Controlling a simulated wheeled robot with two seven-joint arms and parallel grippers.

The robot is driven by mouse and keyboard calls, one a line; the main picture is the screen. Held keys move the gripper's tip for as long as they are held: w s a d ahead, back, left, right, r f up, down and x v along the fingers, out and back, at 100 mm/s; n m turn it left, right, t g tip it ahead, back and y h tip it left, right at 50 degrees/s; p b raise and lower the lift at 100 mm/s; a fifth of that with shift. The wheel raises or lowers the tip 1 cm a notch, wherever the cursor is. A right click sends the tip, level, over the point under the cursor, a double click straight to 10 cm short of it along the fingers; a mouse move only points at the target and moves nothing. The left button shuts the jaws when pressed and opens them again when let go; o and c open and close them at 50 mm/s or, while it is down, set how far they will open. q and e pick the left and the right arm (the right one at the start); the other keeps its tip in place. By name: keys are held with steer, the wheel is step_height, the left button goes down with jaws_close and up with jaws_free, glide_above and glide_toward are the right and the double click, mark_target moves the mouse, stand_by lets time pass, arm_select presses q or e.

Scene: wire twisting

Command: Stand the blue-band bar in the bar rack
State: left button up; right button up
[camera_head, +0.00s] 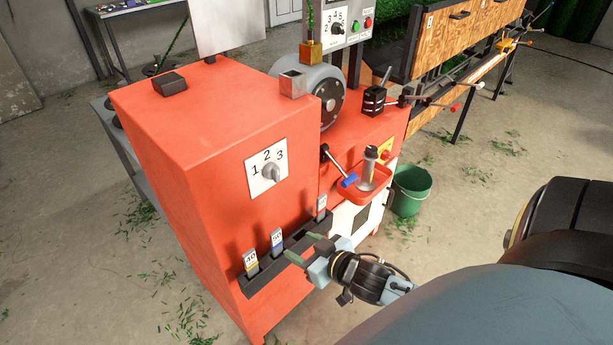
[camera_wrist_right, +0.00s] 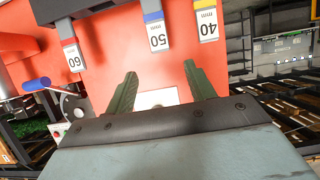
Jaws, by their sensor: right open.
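The blue-band bar (camera_head: 277,240), labelled 50, appears upright in the dark bar rack (camera_head: 266,278) on the red machine's front. It stands between the yellow-band bar (camera_head: 250,262), labelled 40, and the red-band bar (camera_head: 321,205), labelled 60. In the right wrist view the blue-band bar (camera_wrist_right: 157,35) lies ahead of the gap between my fingers; its lower end is out of frame. My right gripper (camera_head: 302,247) is open and empty, close in front of the rack. Its green fingers (camera_wrist_right: 160,85) are apart from the bar. My left gripper is not in view.
The red machine (camera_head: 205,135) carries a numbered dial (camera_head: 267,168) above the rack. A blue-handled lever (camera_head: 347,181) and a red tray (camera_head: 368,190) holding a grey cylinder (camera_head: 368,168) stick out to the right. A green bucket (camera_head: 411,188) stands on the floor.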

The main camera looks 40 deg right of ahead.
steer(key=shift+s+r, duration=0.15)
steer(key=shift+s, duration=0.2)
steer(key=s+f+g+h, duration=0.1)
steer(key=s+f+g, duration=0.35)
steer(key=f, duration=0.75)
steer(key=s+f+g+h, duration=0.1)
steer(key=s+f+g, duration=0.1)
steer(key=s+f, duration=0.85)
steer(key=s+a+f+g, duration=0.2)
steer(key=s+f+g, duration=0.1)
steer(key=s+f, duration=0.4)
steer(key=s+a+f+n+g, duration=0.1)
steer(key=s+a+f+g, duration=0.2)
steer(key=s+f, duration=0.4)
steer(key=s, duration=0.4)
steer(key=shift+s+y, duration=0.15)
steer(key=shift+y, duration=0.25)
steer(key=shift+f, duration=0.15)
